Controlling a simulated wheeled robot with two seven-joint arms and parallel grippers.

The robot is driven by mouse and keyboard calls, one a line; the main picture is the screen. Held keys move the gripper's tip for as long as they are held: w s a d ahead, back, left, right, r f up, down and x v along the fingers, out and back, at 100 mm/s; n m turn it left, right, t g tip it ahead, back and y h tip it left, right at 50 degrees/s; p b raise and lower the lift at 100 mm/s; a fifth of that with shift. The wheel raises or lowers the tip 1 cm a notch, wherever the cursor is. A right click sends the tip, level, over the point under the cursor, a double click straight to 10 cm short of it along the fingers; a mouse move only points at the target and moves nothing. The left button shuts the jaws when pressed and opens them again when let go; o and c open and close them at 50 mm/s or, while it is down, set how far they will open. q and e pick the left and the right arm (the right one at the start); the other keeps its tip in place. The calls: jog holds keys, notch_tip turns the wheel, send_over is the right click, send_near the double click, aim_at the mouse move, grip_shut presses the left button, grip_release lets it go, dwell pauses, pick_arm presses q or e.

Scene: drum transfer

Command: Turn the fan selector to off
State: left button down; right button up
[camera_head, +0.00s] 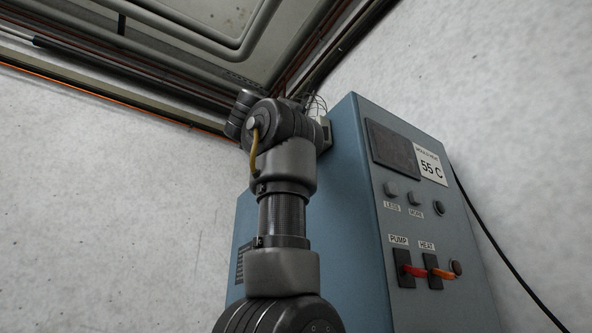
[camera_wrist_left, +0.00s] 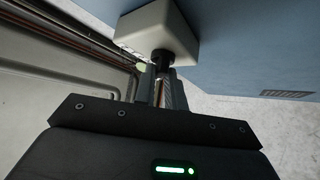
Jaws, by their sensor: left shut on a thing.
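A small off-white box (camera_wrist_left: 160,32) is fixed to the side of the blue cabinet, and a dark round knob (camera_wrist_left: 163,57), which seems to be the fan selector, sticks out of it. My left gripper (camera_wrist_left: 157,74) is shut on this knob in the left wrist view, its narrow fingers meeting at it. In the head view a little of the box (camera_head: 326,133) shows beside my left wrist, which hides the knob and the fingers. I cannot read the selector's position or any label on it. My right gripper is not in view.
The blue cabinet (camera_head: 352,200) carries a dark display, a "55 C" label, LESS and MORE buttons, and PUMP and HEAT switches (camera_head: 432,271) with orange-red levers. A black cable (camera_head: 500,255) hangs at its right. Pipes and trunking (camera_head: 110,95) run along the top. The left wall is bare.

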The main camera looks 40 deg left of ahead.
pick_arm(q)
jog(key=c, duration=1.5)
grip_release()
jog(key=shift+o, duration=0.2)
jog(key=b+v, duration=0.7)
jog(key=v, duration=0.3)
jog(key=shift+s+f+b, duration=0.25)
jog(key=shift+s+b, duration=0.05)
jog(key=shift+b, duration=0.05)
jog(key=shift+d, duration=0.15)
